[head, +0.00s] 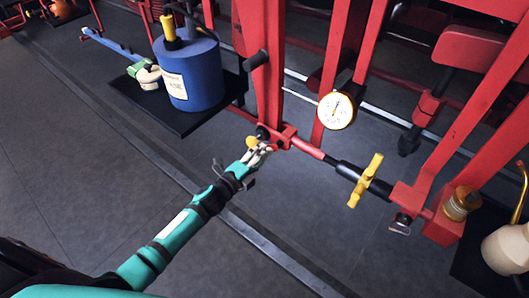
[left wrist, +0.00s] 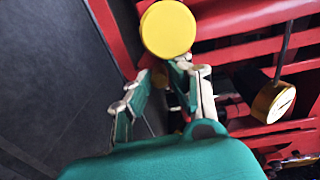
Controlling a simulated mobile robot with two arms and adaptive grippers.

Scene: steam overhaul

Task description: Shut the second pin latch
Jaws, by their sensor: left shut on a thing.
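A pin latch with a round yellow knob (head: 251,141) sits at the lower end of a red upright post. The knob also shows large in the left wrist view (left wrist: 168,28), in front of the fingers. My left gripper (head: 264,148) is at the latch, its pale fingers closed beside the knob. In the left wrist view my left gripper (left wrist: 170,78) has a finger on each side just below the knob, shut on the latch. The fingers and knob partly hide the latch's pin and bracket. My right gripper is not in view.
A round gauge (head: 336,110) stands right of the post. A yellow handle (head: 366,181) sits on the red bar further right. A blue tank (head: 188,75) stands on a black mat at upper left. Grey floor (head: 70,160) lies open at left.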

